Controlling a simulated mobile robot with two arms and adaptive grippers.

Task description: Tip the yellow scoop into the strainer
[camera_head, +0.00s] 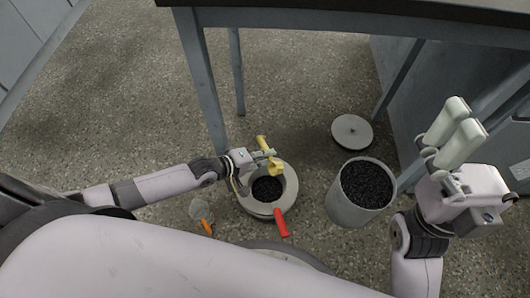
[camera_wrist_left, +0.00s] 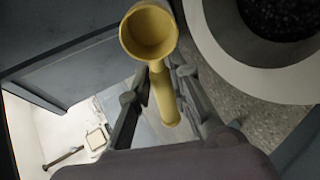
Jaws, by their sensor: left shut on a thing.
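The yellow scoop (camera_head: 275,165) is held by my left gripper (camera_head: 252,163) above the far side of the strainer. In the left wrist view the scoop (camera_wrist_left: 149,32) shows its round bowl, which looks empty, and its handle lies between the fingers of my left gripper (camera_wrist_left: 165,92). The strainer (camera_head: 286,183), a pale round ring on the floor with dark granules inside, stands below; its rim also shows in the left wrist view (camera_wrist_left: 222,50). My right gripper (camera_head: 452,130) is at the right, its two fingers pointing up and close together; I see nothing between them.
A grey bucket (camera_head: 345,212) full of dark granules stands right of the strainer. A round lid (camera_head: 352,131) lies behind it. A red handle (camera_head: 281,223) sits at the strainer's front. An orange-handled tool (camera_head: 206,227) lies at left. Table legs (camera_head: 203,85) stand behind.

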